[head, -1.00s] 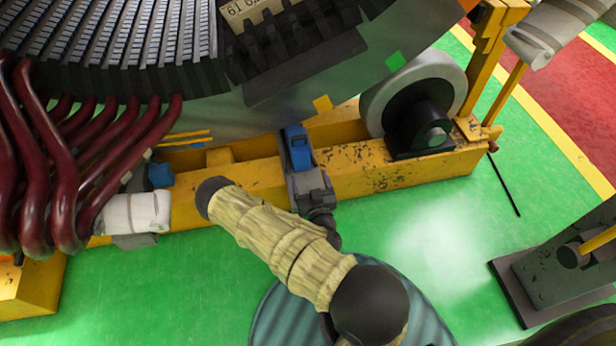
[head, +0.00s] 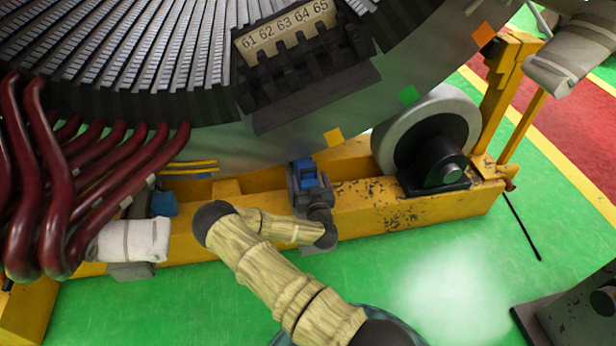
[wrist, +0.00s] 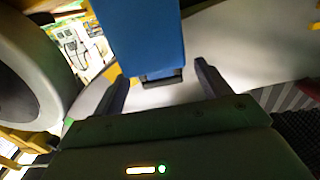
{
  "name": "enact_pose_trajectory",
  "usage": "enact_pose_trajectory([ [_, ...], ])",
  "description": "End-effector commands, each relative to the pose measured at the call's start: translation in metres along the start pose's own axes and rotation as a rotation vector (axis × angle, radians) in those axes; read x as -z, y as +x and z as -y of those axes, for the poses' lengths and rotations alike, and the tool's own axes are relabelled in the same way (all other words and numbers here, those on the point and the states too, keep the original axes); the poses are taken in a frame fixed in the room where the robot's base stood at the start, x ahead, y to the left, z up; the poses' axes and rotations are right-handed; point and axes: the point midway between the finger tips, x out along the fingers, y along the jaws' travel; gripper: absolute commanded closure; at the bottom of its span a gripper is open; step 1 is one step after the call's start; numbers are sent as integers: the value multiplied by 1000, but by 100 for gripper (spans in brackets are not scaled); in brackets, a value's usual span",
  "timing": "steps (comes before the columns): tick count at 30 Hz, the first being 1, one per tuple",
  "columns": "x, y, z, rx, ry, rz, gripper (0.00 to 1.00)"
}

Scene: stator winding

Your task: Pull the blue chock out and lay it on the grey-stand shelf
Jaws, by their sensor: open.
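The blue chock (head: 306,174) sits at the yellow frame beam, under the rim of the big stator. In the wrist view the chock (wrist: 142,32) is a blue block coming down from the top, with a dark slot at its near end. My gripper (head: 308,184) is at the chock, its dark fingers on either side of it. In the wrist view my gripper (wrist: 161,73) is open, with a gap beside the chock, wider on the right. The chock's far end is out of sight. I cannot tell for sure which thing is the grey-stand shelf.
A grey roller (head: 430,135) stands right of the chock. Dark red coil leads (head: 60,190) and a white wrapped bundle (head: 132,240) are at left, with another small blue piece (head: 164,203). A dark grey stand (head: 580,318) is at the lower right. Green floor is open in front.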

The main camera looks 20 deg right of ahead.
Motion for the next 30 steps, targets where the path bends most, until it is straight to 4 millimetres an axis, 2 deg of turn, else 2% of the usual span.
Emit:
enact_pose_trajectory([
  [3, -3, 19, 0, 2, 1, -3, 24],
  [7, -2, 33, 0, 2, 0, -1, 24],
  [18, 0, 39, 0, 0, -1, 1, 24],
  [20, 0, 39, 0, 0, -1, 1, 33],
  [28, 0, 39, 0, 0, -1, 1, 86],
  [29, 0, 39, 0, 0, -1, 1, 91],
  [30, 0, 39, 0, 0, -1, 1, 91],
])
